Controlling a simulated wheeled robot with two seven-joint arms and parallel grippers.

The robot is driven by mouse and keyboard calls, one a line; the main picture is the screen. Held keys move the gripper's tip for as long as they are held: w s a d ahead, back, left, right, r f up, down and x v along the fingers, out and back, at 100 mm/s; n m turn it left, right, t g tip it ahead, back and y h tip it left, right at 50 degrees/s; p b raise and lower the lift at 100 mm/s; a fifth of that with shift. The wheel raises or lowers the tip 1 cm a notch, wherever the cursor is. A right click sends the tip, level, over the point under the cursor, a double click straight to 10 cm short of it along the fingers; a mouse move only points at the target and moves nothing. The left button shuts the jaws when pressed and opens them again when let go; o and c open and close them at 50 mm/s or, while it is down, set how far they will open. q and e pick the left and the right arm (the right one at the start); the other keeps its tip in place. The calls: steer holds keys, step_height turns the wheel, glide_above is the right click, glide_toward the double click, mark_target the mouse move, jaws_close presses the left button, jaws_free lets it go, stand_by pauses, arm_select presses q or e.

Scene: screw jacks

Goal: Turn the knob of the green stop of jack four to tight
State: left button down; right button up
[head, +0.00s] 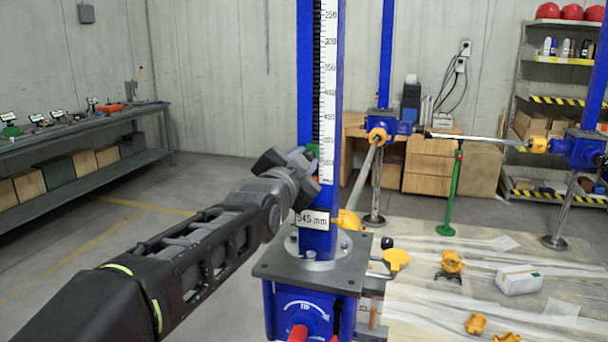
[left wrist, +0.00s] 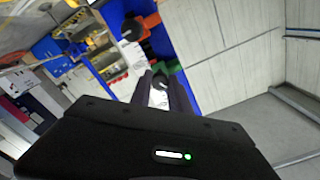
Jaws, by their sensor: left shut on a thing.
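The blue mast of the nearest jack (head: 305,60) stands upright in the middle of the head view, with a white millimetre scale (head: 328,90) on it. The green stop (head: 313,150) shows only as a small patch behind my gripper. In the left wrist view the green stop (left wrist: 170,68) sits on the blue mast, with a dark knob (left wrist: 160,82) facing me. My left gripper (head: 304,163) is shut on this knob, its fingers on either side of it in the left wrist view (left wrist: 162,92). My right gripper is in neither view.
A red-orange stop (left wrist: 151,21) with its own black knob (left wrist: 131,30) sits close to the green stop. A "545 mm" label (head: 313,219) is on the mast above the grey top plate (head: 275,262). Other blue jacks (head: 382,122) stand behind. Floor to the left is free.

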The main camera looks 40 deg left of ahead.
arm_select(q)
steer(key=shift+f+m+b, duration=0.15)
steer(key=shift+m+b, duration=2.6)
steer(key=shift+m, duration=9.35)
steer(key=c, duration=1.3)
jaws_free()
steer(key=shift+o, duration=0.3)
